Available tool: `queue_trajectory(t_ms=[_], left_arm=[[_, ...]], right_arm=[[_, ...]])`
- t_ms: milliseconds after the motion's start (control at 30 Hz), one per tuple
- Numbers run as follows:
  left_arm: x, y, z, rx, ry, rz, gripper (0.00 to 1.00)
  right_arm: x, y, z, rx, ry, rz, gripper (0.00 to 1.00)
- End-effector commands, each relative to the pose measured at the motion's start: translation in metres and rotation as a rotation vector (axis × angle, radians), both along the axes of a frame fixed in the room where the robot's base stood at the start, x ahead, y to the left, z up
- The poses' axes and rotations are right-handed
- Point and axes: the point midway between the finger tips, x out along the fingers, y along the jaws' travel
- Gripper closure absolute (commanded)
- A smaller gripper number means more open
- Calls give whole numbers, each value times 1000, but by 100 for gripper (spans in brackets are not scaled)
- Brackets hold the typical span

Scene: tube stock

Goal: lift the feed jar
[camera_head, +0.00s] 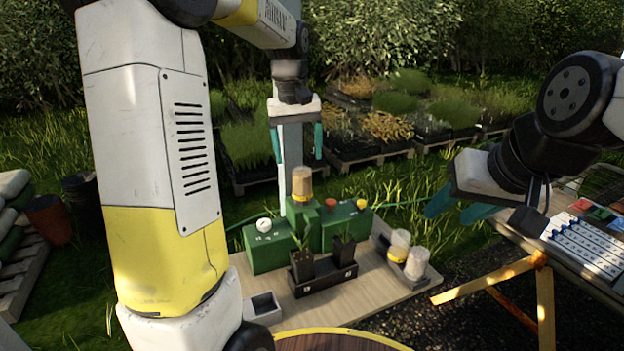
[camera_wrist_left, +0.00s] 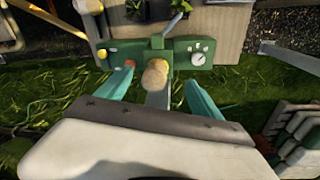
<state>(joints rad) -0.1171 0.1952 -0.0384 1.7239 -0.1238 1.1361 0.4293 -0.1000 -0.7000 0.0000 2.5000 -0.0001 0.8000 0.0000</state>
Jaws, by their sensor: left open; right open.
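A jar with tan contents and a yellow base, which looks like the feed jar (camera_head: 302,180), stands on the green dosing unit (camera_head: 268,250) at the back of the wooden board. My left gripper (camera_head: 297,143) is open, fingers pointing down, above the jar in the head view. In the left wrist view, the jar's round tan end (camera_wrist_left: 155,75) shows between the two teal fingers, with a gap on each side. I see no contact. My right gripper (camera_head: 460,208) is open and empty at the right, apart from the jar.
A black holder with potted plants (camera_head: 322,277) stands before the green unit. Two more jars (camera_head: 408,256) sit in a tray on the right. A gauge (camera_head: 264,225), a red knob and a yellow knob flank the jar. A grey bin (camera_head: 263,308) is at the front left.

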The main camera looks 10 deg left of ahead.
Motion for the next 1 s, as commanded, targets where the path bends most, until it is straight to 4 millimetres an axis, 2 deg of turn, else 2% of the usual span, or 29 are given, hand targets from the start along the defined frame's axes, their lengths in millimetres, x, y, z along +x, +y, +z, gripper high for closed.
queue_trajectory(t_ms=[33, 100, 300, 633, 900, 1000], left_arm=[[15, -1, -12, 11, 32, 21, 25], [29, -1, -23, 24, 62, 47, 25], [46, -2, -40, 43, 100, 82, 25], [45, -1, -75, 44, 103, 84, 25], [41, 1, -113, 43, 103, 83, 25], [41, 1, -118, 43, 101, 84, 25]], right_arm=[[0, 0, 0, 0, 0, 0, 53], [0, 0, 0, 0, 0, 0, 53], [0, 0, 0, 0, 0, 0, 53], [0, 0, 0, 0, 0, 0, 53], [0, 0, 0, 0, 0, 0, 53], [0, 0, 0, 0, 0, 0, 53]])
